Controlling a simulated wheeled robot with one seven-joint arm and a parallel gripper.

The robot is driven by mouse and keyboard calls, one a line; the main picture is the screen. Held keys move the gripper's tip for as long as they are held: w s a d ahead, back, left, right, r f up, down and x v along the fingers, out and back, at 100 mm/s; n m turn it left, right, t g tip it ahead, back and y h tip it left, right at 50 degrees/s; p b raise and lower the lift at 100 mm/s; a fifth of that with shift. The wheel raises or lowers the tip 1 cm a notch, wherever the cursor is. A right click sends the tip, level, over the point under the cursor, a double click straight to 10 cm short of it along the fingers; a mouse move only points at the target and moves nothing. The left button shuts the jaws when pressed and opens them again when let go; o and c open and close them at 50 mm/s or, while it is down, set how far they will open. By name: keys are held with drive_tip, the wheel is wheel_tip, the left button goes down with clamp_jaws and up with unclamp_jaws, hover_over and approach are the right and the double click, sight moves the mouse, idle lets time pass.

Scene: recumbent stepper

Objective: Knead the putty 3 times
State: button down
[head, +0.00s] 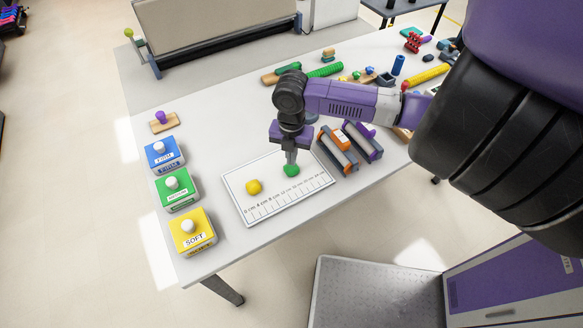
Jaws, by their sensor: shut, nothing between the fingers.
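A white board with a printed scale (268,209) lies on the white table and bears two lumps of putty. The yellow putty (253,187) is on its left part. The green putty (291,171) is on its right part, directly under my gripper (291,160). My gripper points straight down with its fingers together, its tips touching or just above the green putty; I cannot tell which. The fingertips partly cover the top of the green lump.
Blue (164,154), green (175,189) and yellow (192,232) knobbed boxes stand along the table's left side, the yellow one labelled SOFT. Grey-framed rollers (338,150) stand right of the board. Several small tools and a green cylinder (325,70) lie at the back.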

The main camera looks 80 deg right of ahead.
drive_tip(key=shift+f, duration=0.15)
drive_tip(key=shift+f+b, duration=0.4)
drive_tip(key=shift+f, duration=0.05)
drive_tip(key=shift+f, duration=0.1)
drive_tip(key=shift+f, duration=0.1)
idle(0.9)
drive_tip(key=shift+r+p, duration=0.5)
drive_tip(key=shift+r, duration=0.25)
